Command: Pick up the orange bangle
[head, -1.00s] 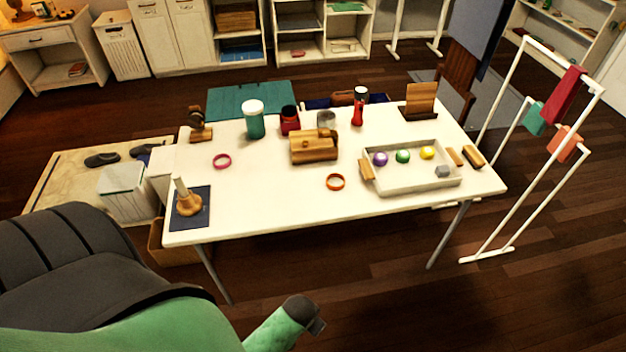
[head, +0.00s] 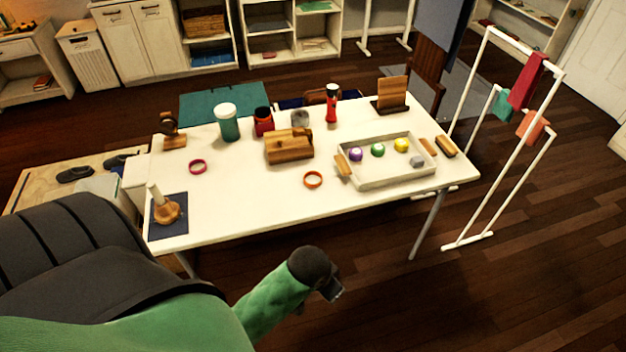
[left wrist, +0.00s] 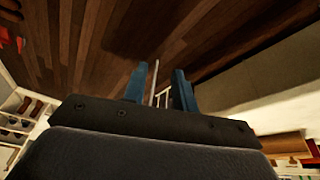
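The orange bangle (head: 313,180) lies flat on the white table (head: 245,205) near its front edge, just left of the grey tray. It is not seen in the left wrist view. My left gripper (head: 333,291) is in front of the table, below the bangle in the picture and well apart from it. In the left wrist view the two blue fingers (left wrist: 158,85) stand apart with nothing held between them, and dark wooden floor shows beyond. My right gripper is in neither view.
A pink bangle (head: 198,167) lies further left. The tray (head: 392,181) holds several coloured balls. A wooden box (head: 288,147) stands behind the orange bangle. A pestle-like object stands on a dark mat (head: 181,229). The table's front middle is clear.

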